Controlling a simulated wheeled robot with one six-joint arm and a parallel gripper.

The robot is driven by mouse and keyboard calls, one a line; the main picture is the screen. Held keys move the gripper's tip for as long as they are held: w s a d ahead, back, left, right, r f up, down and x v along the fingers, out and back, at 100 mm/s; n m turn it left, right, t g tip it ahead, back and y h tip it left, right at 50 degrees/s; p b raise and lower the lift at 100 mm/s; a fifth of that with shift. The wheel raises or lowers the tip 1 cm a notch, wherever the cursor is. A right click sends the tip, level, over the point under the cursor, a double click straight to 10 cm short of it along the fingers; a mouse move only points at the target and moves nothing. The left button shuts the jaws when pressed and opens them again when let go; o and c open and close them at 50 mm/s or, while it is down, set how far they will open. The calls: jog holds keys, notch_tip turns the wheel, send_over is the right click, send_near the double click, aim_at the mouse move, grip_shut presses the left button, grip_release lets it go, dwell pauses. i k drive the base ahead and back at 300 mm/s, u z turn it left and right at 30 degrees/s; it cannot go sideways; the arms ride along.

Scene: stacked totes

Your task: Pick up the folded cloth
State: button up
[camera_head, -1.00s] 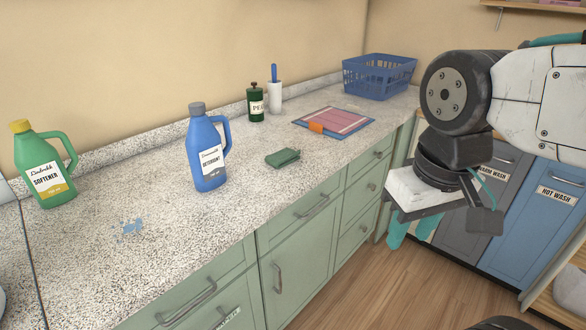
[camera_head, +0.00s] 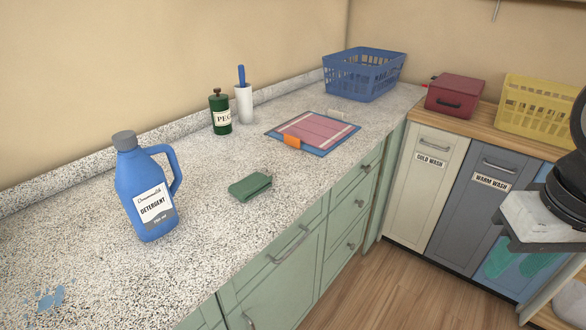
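The folded cloth (camera_head: 250,186) is a small dark green bundle lying flat on the speckled countertop (camera_head: 215,225), near its front edge. It is right of the blue detergent jug (camera_head: 147,195) and in front of the pink and blue mat. My gripper (camera_head: 512,268) is at the right edge of the view, over the floor side of the counter and well away from the cloth. Its two teal fingers hang down, spread apart with nothing between them. Part of my gripper and most of my arm are cut off by the frame.
The mat (camera_head: 315,131) carries an orange tag. A blue basket (camera_head: 362,75), red box (camera_head: 454,95) and yellow basket (camera_head: 540,108) are farther back. Counter around the cloth is clear.

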aim_at(248, 188)
jog(key=u, duration=0.05)
jog(key=i, duration=0.9)
jog(key=u, duration=0.65)
